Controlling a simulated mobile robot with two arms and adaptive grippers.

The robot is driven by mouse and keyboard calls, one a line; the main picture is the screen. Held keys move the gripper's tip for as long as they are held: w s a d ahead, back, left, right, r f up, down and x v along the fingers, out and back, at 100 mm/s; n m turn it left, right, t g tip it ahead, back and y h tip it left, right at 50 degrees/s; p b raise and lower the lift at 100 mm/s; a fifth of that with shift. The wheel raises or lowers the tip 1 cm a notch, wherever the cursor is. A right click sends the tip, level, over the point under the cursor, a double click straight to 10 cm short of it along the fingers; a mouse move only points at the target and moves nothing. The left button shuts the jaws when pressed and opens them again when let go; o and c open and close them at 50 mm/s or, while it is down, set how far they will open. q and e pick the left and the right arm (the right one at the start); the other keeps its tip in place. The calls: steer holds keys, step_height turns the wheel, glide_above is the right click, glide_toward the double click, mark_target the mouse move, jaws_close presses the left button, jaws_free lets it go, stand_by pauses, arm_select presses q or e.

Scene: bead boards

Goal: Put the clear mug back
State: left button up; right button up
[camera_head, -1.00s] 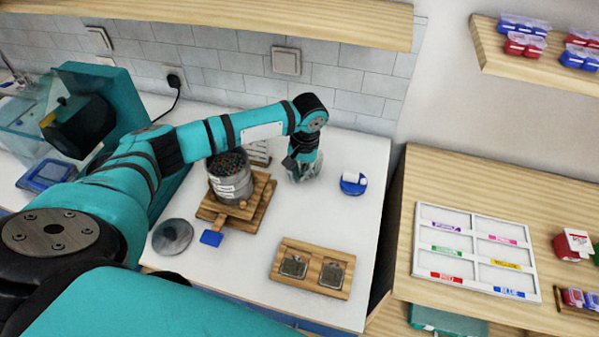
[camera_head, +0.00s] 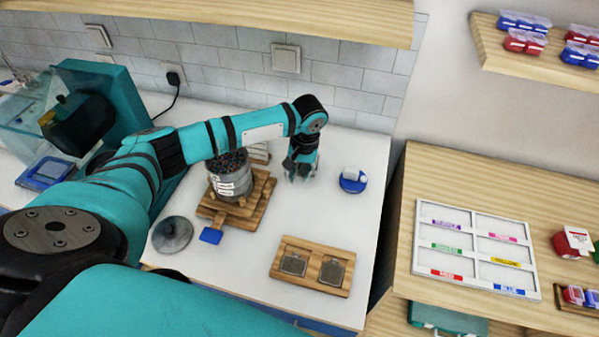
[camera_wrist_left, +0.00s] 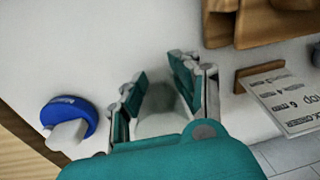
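My left gripper (camera_head: 300,172) points down close over the white counter, right of the steel pot. In the left wrist view its two fingers (camera_wrist_left: 158,85) stand apart. A faint grey, see-through patch lies between them; I cannot tell whether it is the clear mug or a shadow, nor whether the fingers press on anything. I cannot make out the clear mug for sure elsewhere. A wooden holder (camera_head: 313,262) with two square, glassy, dark-looking insets lies at the counter's front. My right gripper is out of view.
The steel pot (camera_head: 232,180) of dark beads stands on a wooden board (camera_head: 262,192). A round lid (camera_head: 172,235) and a blue piece (camera_head: 211,236) lie in front. A blue round item (camera_head: 352,181) sits to the right. The counter between gripper and holder is clear.

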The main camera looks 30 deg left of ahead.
arm_select(q)
step_height(320, 180, up, 12)
steer(key=d, duration=0.1)
stand_by(0.5)
